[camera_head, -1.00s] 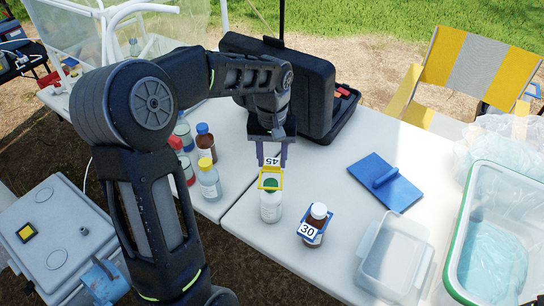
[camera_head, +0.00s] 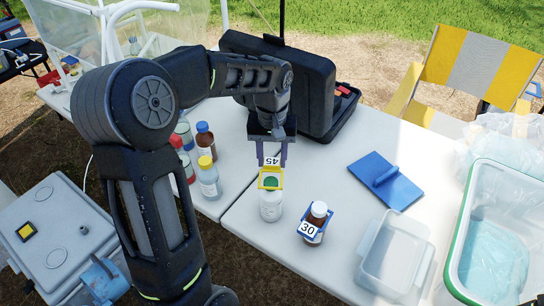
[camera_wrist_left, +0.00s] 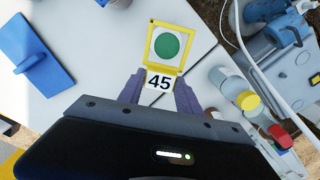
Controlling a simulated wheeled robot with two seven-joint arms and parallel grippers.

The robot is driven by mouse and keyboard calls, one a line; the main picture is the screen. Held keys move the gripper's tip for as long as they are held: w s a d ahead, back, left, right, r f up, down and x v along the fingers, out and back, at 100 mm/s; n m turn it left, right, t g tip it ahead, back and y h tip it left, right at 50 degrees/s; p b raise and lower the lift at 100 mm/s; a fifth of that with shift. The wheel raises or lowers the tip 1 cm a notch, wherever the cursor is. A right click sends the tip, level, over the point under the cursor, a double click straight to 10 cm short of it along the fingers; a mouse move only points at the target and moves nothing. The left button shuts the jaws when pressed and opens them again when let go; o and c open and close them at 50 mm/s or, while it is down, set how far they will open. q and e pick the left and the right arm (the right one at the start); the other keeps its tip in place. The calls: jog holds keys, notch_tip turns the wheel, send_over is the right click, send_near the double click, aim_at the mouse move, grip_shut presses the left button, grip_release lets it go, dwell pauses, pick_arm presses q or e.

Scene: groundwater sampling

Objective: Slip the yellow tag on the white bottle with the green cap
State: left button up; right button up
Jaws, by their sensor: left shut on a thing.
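The white bottle with the green cap (camera_head: 270,209) stands upright on the white table. My left gripper (camera_head: 272,162) is shut on the yellow tag (camera_head: 271,184), gripping it by its white plate marked 45. The tag's square yellow frame is level with the bottle's top in the head view. In the left wrist view the yellow frame (camera_wrist_left: 150,42) surrounds the green cap (camera_wrist_left: 167,45), with the white bottle shoulder inside the opening. I cannot tell whether the frame touches the bottle. My right gripper is not in view.
A brown bottle (camera_head: 315,219) with a blue tag marked 30 stands close to the right. Several bottles (camera_head: 208,178) stand to the left. A black case (camera_head: 290,85) is behind, a blue float-like board (camera_head: 400,193) and clear containers (camera_head: 396,258) to the right.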

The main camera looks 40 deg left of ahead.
pick_arm(q)
jog(key=shift+f+b, duration=0.95)
jog(key=shift+f, duration=0.5)
jog(key=shift+f, duration=0.1)
jog(key=o, duration=1.1)
jog(key=shift+c, duration=0.2)
notch_tip(320, 180, up, 8)
jog(key=shift+f, duration=0.1)
dwell(0.4)
